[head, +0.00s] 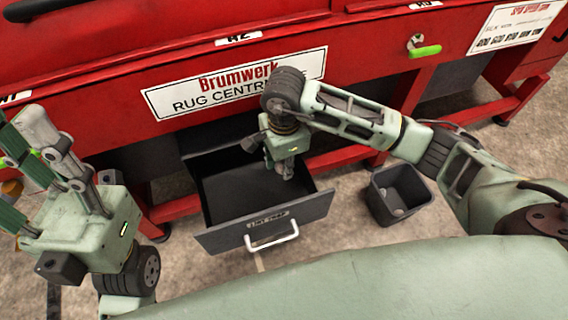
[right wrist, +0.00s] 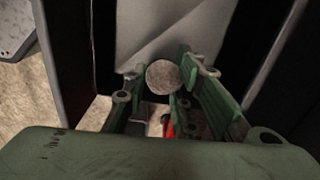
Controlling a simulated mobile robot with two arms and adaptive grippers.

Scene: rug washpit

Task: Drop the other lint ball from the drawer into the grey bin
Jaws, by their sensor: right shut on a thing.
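The open drawer (head: 222,232), a dark box with a grey labelled front and a white handle, juts from the red machine in the head view. My right gripper (head: 284,172) points down over its right part. In the right wrist view it is shut on a round, grey, speckled lint ball (right wrist: 163,77) between its green fingers. The fingers hide this ball in the head view. The grey bin (head: 377,200) stands on the floor right of the drawer, with a pale ball (head: 398,212) inside. My left gripper (head: 28,140) is raised at the left edge; its opening is unclear.
The red machine (head: 110,85) with a white sign (head: 235,82) spans the back. A green-handled valve (head: 424,51) sits on it at upper right. A red lower beam (head: 345,157) passes behind the drawer and bin. Concrete floor (head: 345,235) is clear between drawer and bin.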

